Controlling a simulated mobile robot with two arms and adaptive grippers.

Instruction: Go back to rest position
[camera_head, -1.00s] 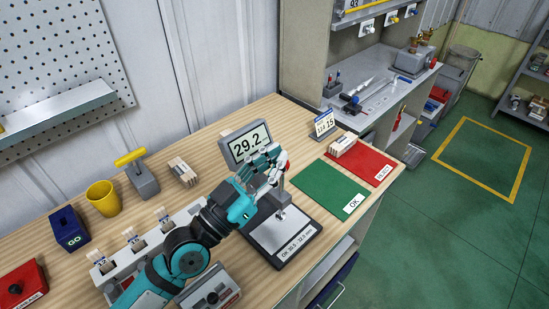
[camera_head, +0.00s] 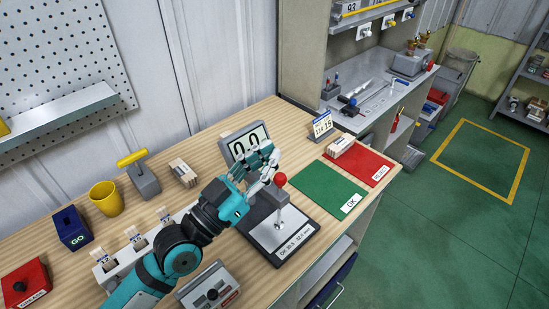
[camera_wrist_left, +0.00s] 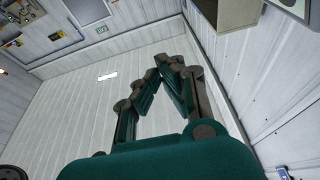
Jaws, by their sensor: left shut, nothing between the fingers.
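My left gripper (camera_head: 268,168) is above the measuring stand, in front of its display. It is shut and empty. In the left wrist view its fingers (camera_wrist_left: 168,68) meet at the tips with nothing between them, against a white wall. The measuring stand (camera_head: 285,238) has a red ball knob (camera_head: 280,179) just right of the fingers. Its display (camera_head: 240,142) is partly covered by the gripper and seems to read zero. My right gripper is not in view.
A green OK mat (camera_head: 325,186) is empty. A red reject mat (camera_head: 370,165) holds a wooden stick bundle (camera_head: 340,145). On the left stand a yellow cup (camera_head: 105,198), a GO gauge (camera_head: 70,228), another bundle (camera_head: 183,172) and a holder with sticks (camera_head: 120,262).

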